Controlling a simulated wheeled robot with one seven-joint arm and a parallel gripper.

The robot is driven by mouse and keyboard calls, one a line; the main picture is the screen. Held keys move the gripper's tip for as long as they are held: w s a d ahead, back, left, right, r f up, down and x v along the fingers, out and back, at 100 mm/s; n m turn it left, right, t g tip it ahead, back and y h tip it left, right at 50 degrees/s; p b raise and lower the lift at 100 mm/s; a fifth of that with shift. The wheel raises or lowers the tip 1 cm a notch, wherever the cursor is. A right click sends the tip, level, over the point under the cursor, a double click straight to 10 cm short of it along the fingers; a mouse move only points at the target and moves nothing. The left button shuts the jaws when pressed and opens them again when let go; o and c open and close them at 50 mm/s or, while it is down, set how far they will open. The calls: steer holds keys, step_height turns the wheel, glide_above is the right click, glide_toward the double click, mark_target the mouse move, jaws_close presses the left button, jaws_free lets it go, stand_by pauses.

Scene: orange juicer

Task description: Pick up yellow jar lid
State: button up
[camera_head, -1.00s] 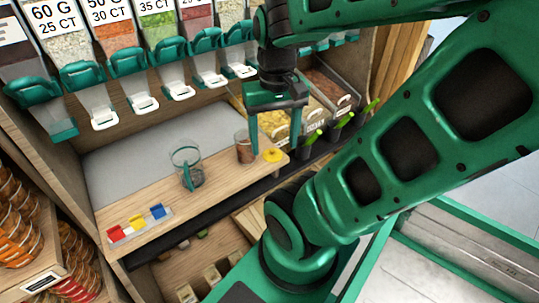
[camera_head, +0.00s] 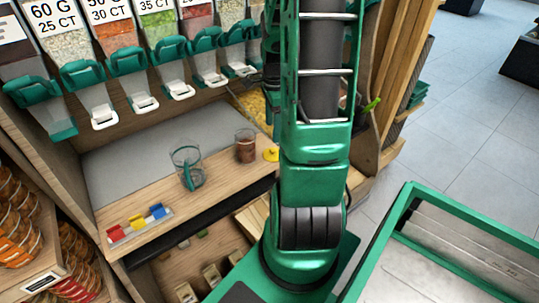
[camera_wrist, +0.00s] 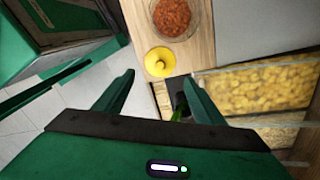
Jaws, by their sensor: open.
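The yellow jar lid (camera_wrist: 160,62) lies flat on the wooden counter (camera_wrist: 190,25), knob up, close to the counter's end. It also shows in the head view (camera_head: 271,154), partly covered by my arm. In the wrist view my gripper (camera_wrist: 155,85) is open and empty, with the lid just beyond the fingertips and roughly between them, apart from both. In the head view my arm hides the gripper. A glass jar with reddish-brown contents (camera_head: 245,146) stands next to the lid; it also shows in the wrist view (camera_wrist: 172,18).
A clear jug (camera_head: 188,167) stands further left on the counter, with a tray of coloured pieces (camera_head: 140,224) at the left end. Bins of yellow food (camera_wrist: 258,88) lie beside the counter. A scoop's green handle (camera_wrist: 178,108) is near the right finger. Dispensers hang above.

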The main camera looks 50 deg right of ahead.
mark_target(272, 149)
step_height(272, 149, down, 10)
steer(key=shift+w+d+f, duration=0.1)
steer(key=shift+f, duration=0.15)
stand_by(0.5)
steer(key=c, duration=1.2)
